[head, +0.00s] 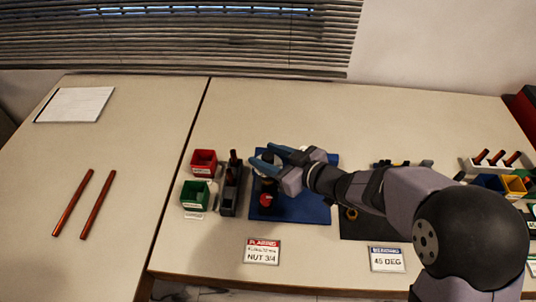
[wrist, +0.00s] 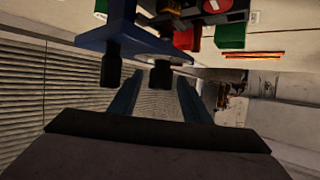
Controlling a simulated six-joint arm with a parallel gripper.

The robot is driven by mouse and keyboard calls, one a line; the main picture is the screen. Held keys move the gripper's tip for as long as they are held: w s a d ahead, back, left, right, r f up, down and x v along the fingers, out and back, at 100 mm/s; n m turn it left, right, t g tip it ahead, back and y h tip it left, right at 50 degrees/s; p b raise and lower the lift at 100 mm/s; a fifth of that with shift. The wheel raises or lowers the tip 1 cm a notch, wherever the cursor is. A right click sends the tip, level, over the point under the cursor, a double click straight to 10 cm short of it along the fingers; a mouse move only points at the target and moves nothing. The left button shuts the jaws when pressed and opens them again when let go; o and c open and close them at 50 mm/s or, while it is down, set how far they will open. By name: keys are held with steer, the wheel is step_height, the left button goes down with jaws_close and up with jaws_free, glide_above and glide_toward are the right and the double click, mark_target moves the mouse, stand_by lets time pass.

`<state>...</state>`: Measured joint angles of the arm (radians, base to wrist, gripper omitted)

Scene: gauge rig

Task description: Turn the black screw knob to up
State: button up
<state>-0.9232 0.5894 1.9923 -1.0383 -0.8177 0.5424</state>
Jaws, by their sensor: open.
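A blue base plate (head: 318,213) on the table carries a dark fixture with a red round part (head: 266,200). My gripper (head: 263,154) is over the plate's far left part, its blue fingers apart. In the wrist view, which looks tilted over, two black knob-like parts stand out from the blue plate (wrist: 150,42). One black part (wrist: 160,74) appears between my open fingers; I cannot tell whether they touch it. The other black part (wrist: 110,68) is left of the fingers. I cannot tell which is the screw knob, nor its pointing direction.
A red bin (head: 203,162), a green bin (head: 195,194) and a dark holder (head: 231,190) stand close left of the plate. Label cards (head: 262,252) lie in front. Two red rods (head: 85,204) lie far left.

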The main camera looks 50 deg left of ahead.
steer(key=c, duration=1)
steer(key=shift+c, duration=0.2)
